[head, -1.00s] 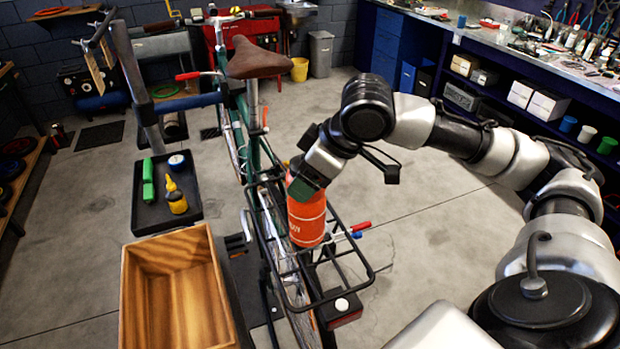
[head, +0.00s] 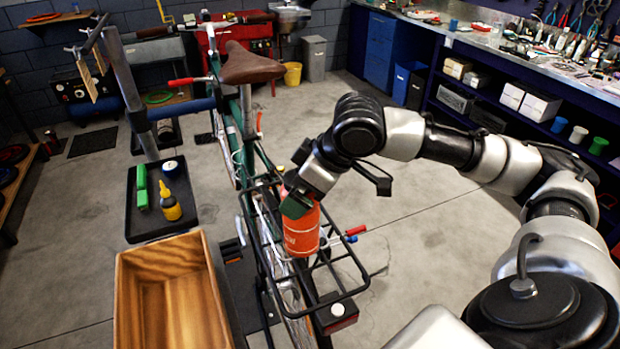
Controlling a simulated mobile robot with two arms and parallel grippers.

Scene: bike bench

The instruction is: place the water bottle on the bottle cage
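The water bottle (head: 302,232) is orange and upright in the head view, with its top hidden by my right gripper (head: 297,199). My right gripper comes down from the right arm and is shut on the bottle's upper part. The bottle shows over the black rear rack (head: 352,291) of the green bicycle (head: 247,108); I cannot tell whether it touches the rack. I cannot make out the bottle cage; the saddle, rack and arm cover much of the bicycle frame. My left gripper is not in view.
An empty wooden box (head: 122,300) stands left of the rear wheel. A brown saddle (head: 250,64) rises beyond the rack. Floor to the right is clear.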

